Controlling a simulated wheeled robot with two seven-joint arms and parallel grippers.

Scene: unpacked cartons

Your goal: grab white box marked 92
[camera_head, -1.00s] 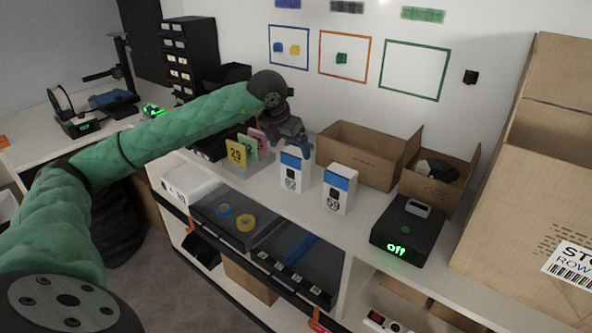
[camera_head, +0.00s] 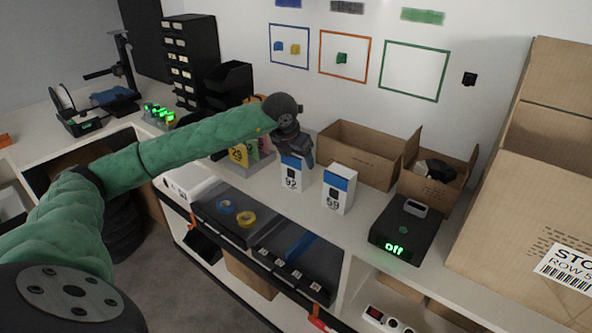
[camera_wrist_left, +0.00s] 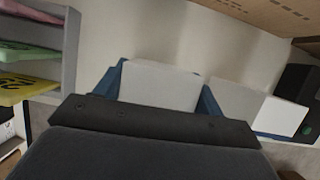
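The white box marked 92 (camera_head: 292,180), with a blue upper band, stands upright on the white counter. In the left wrist view the box's plain white top (camera_wrist_left: 160,86) lies between the two blue fingers of my left gripper (camera_wrist_left: 163,82). One finger is on each side, very close to the box; firm contact does not show, and the fingers look open around it. A similar white box marked 59 (camera_head: 338,190) stands to the right. My right gripper is not in view.
Colored number cards (camera_head: 240,155) stand left of the box. An open carton (camera_head: 360,155) is behind it. A black device reading "off" (camera_head: 405,230) sits to the right. A dark tray with tape rolls (camera_head: 235,218) is below in front.

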